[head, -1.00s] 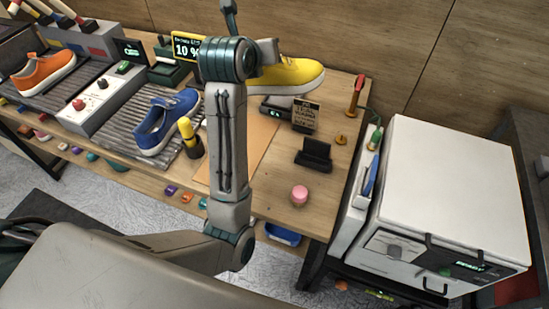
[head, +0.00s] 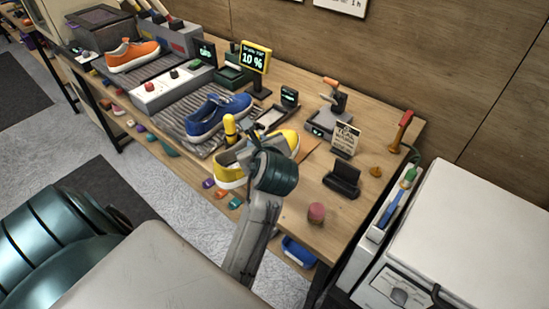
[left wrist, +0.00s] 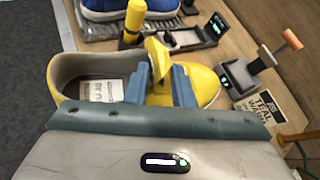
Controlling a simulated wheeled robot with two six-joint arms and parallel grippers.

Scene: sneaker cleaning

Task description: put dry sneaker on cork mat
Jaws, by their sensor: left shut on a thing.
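A yellow sneaker (head: 229,174) with a white sole is held at the table's front edge, just in front of the blue sneaker (head: 221,117). My left gripper (left wrist: 161,78) is shut on the yellow sneaker (left wrist: 207,88) by its upper near the opening; the left wrist view shows a label inside the shoe. In the head view my left gripper (head: 266,150) mostly hides the shoe's middle. A brown strip of the cork mat (head: 309,145) shows behind the shoe; the rest is hidden. I cannot tell whether the shoe touches anything beneath. My right gripper is not in view.
A yellow brush-like tool (head: 230,129) stands close behind the shoe. An orange sneaker (head: 133,55) sits at the far left. A "10 %" display (head: 254,58), black stand (head: 342,180) and pink piece (head: 316,213) are on the table. A white box (head: 465,235) stands at right.

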